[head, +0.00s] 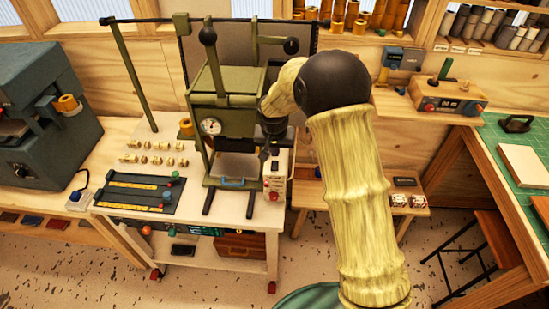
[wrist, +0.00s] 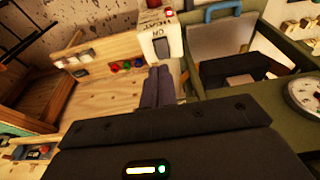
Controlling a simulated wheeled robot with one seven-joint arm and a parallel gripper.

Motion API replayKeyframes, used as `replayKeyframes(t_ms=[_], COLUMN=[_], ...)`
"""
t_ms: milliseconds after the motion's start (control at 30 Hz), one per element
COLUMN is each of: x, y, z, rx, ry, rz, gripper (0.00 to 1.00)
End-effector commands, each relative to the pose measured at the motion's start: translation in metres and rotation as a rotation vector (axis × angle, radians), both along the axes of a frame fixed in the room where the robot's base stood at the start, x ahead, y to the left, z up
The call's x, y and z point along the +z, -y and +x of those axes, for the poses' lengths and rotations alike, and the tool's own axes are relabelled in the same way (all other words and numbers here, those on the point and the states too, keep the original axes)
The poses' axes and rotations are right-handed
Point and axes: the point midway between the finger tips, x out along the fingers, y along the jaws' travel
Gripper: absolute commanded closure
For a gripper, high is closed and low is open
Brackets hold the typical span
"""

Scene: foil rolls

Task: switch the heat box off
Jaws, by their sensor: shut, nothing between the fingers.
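The heat box (head: 275,180) is a small cream box with red on it, standing at the right front of the press on the white bench. In the wrist view the heat box (wrist: 151,22) shows the lettering HEAT and ON, a grey switch (wrist: 162,48) and a lit red spot (wrist: 169,12). My gripper (wrist: 158,72) is shut and empty, its dark fingertips close in front of the switch. I cannot tell whether they touch it. In the head view my gripper (head: 264,153) is dark and small, just above and left of the box, partly behind my arm.
The olive press (head: 222,100) with its gauge (head: 210,126) stands beside the box. A black tray (head: 140,192) and several small brass pieces (head: 155,145) lie on the bench (head: 112,215) to the left. A low wooden shelf (head: 410,211) stands to the right.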

Motion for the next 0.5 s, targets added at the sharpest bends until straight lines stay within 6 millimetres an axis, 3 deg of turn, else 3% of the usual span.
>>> replayKeyframes(t_ms=[300, 500], x=[0.046, 0.059], y=[-0.002, -0.003], z=[-0.017, -0.022], rx=[0.002, 0.003], ry=[0.005, 0.002], rz=[0.002, 0.002], gripper=[1.0, 1.0])
